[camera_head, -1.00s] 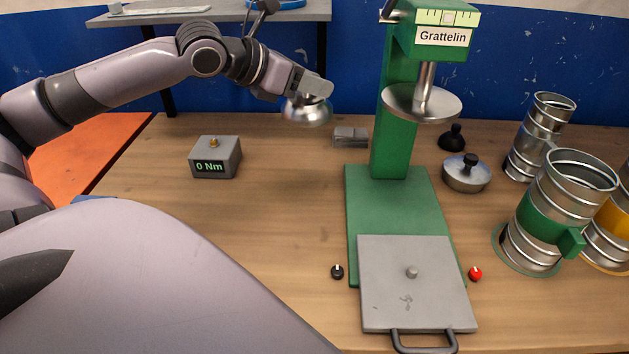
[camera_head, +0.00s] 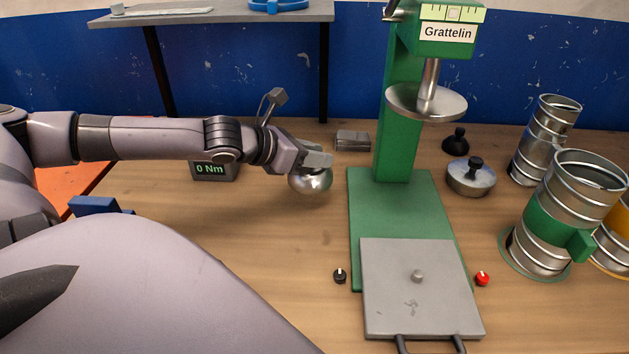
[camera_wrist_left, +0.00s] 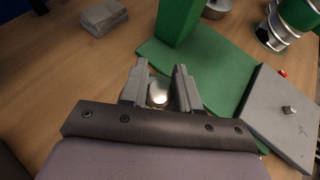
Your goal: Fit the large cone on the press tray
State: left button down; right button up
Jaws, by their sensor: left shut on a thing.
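The large cone (camera_head: 311,181), a shiny rounded metal piece, hangs below my left gripper (camera_head: 318,160), which is shut on it. It is in the air to the left of the green press base. In the left wrist view, a shiny part of the cone (camera_wrist_left: 158,91) shows between the fingers of my left gripper (camera_wrist_left: 160,82). The grey press tray (camera_head: 420,300) lies at the front of the press with a small peg (camera_head: 417,276) standing up near its middle and nothing else on it. The tray also shows in the left wrist view (camera_wrist_left: 275,125). My right gripper is not in view.
The green press (camera_head: 395,130) carries a round metal plate (camera_head: 408,101) above its base. A torque box (camera_head: 213,170) stands behind my left arm. Metal duct pieces (camera_head: 545,140), a lidded metal part (camera_head: 470,180) and a black knob (camera_head: 456,141) stand at right.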

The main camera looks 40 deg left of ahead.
aim_at(315, 176)
pick_arm(q)
jog(key=shift+f+b, duration=0.5)
jog(key=shift+f, duration=0.45)
jog(key=shift+f+b, duration=0.5)
jog(key=shift+f, duration=1.05)
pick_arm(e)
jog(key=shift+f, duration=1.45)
pick_arm(q)
jog(key=shift+f, duration=0.1)
jog(key=c, duration=0.8)
grip_release()
jog(key=shift+f, duration=0.1)
